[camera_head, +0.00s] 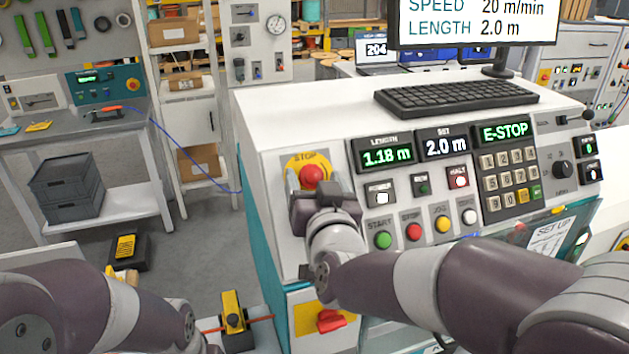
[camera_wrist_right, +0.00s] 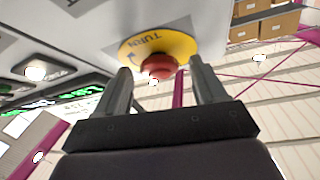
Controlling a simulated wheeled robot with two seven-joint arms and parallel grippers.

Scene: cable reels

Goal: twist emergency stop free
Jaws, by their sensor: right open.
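The emergency stop is a red mushroom button (camera_head: 312,176) on a round yellow plate (camera_head: 301,161) marked STOP, at the left end of the control panel. In the right wrist view the red button (camera_wrist_right: 160,67) sits on the yellow plate (camera_wrist_right: 157,45), where the word TURN shows. My right gripper (camera_head: 312,187) is in front of the button. In the right wrist view its two fingers (camera_wrist_right: 158,88) are apart, one on each side of the button, with gaps between; I cannot tell contact. The panel's display (camera_head: 506,132) reads E-STOP. My left arm shows at lower left; its gripper is not visible.
A keypad (camera_head: 508,181) is to the right. A keyboard (camera_head: 456,96) lies on the console top. A red rotary switch (camera_head: 330,321) is low on the console front.

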